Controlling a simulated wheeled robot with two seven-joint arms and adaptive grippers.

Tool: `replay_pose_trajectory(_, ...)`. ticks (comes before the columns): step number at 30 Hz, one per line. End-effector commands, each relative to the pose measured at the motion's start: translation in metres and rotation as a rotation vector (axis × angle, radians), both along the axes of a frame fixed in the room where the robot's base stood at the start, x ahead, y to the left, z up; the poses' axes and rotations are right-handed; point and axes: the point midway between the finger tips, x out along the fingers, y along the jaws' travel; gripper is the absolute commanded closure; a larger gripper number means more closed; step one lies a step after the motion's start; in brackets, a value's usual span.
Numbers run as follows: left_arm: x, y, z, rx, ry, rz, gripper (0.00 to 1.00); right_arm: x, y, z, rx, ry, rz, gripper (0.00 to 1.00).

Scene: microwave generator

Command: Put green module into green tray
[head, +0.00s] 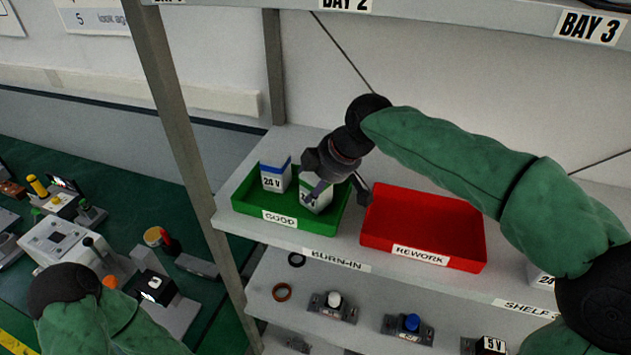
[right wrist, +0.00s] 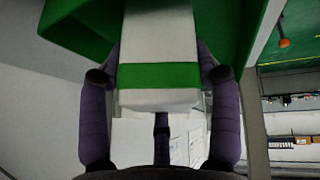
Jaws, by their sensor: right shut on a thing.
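The green module (head: 318,200) is a white block with a green band, which shows clearly in the right wrist view (right wrist: 160,76). My right gripper (head: 328,186) is shut on it, one finger on each side. The gripper holds it tilted over the right part of the green tray (head: 297,233), labelled GOOD. I cannot tell whether the module touches the tray floor. A white module with a blue band (head: 275,178), marked 24 V, stands in the left part of the same tray. My left forearm shows at bottom left; its gripper is out of view.
A red tray (head: 424,256), labelled REWORK, is empty to the right of the green tray. A shelf post (head: 182,125) stands left of the trays. The lower shelf holds switches and rings. A bench device (head: 62,243) stands at left.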

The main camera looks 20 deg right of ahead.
Motion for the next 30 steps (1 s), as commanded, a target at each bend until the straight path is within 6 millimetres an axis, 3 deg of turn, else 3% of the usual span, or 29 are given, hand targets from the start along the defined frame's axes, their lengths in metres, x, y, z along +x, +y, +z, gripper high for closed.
replay_pose_trajectory(10,0.000,0.000,-0.002,0.000,0.000,0.000,0.15,0.000,0.000,-0.002,0.001,-0.003,0.000,0.79)
replay_pose_trajectory(11,0.000,0.000,-0.002,0.000,0.000,0.000,0.15,0.000,0.000,-0.003,0.000,-0.001,0.000,0.34)
replay_pose_trajectory(13,0.000,0.000,-0.002,0.000,0.000,0.000,0.15,0.000,0.000,-0.002,0.000,-0.001,0.000,0.14)
replay_pose_trajectory(25,0.000,0.000,0.000,0.000,0.000,0.000,0.15,0.000,0.000,0.000,0.000,-0.001,0.000,0.13)
replay_pose_trajectory(30,0.000,0.000,0.001,0.000,0.000,0.000,0.15,-0.006,-0.004,0.015,0.001,-0.005,-0.001,0.13)
